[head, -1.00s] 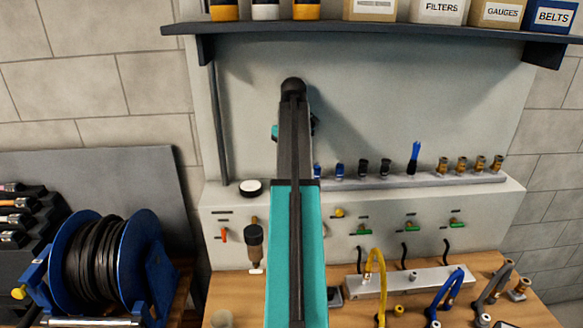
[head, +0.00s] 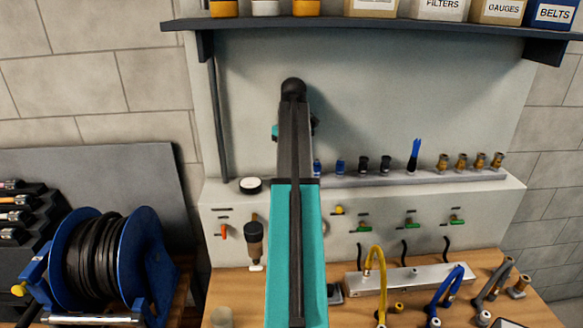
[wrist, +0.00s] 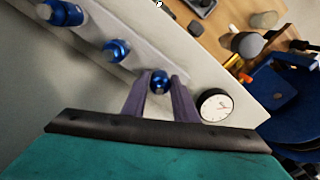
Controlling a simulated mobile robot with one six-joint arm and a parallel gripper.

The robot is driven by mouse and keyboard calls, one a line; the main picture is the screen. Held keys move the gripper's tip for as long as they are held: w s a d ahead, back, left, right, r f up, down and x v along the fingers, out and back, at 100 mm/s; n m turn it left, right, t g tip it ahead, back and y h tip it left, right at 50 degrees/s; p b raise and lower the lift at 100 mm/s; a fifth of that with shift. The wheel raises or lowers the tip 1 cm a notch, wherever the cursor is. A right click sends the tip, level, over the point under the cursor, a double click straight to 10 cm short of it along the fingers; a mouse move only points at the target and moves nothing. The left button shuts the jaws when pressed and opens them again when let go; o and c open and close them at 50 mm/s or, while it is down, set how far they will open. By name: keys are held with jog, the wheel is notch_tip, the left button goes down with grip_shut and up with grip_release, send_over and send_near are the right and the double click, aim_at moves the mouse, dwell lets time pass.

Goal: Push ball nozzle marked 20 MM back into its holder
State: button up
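A blue ball nozzle (wrist: 159,82) stands in the rail (wrist: 135,68) in the wrist view, framed by the two fingers of my gripper (wrist: 163,79). The fingers are apart, with a narrow gap showing on its right side; I see no clear contact. Two more blue nozzles, one nearer (wrist: 116,50) and one farther (wrist: 60,12), stand along the rail to the upper left. The head view shows these two blue nozzles (head: 340,167) right of my arm; my arm hides the framed one and my fingertips. No 20 MM mark is readable.
A white round dial (wrist: 216,105) sits close to the right finger. Black nozzles (head: 363,163), a tall blue brush (head: 414,157) and brass fittings (head: 461,161) continue along the rail. A shelf (head: 400,26) with boxes hangs above; a blue hose reel (head: 100,262) is lower left.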

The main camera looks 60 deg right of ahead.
jog(key=o, duration=0.4)
jog(key=shift+c, duration=0.2)
jog(key=shift+r, duration=0.1)
jog(key=shift+r+b, duration=1.1)
jog(key=shift+r, duration=1.05)
jog(key=shift+r+p, duration=1.1)
jog(key=shift+r, duration=0.4)
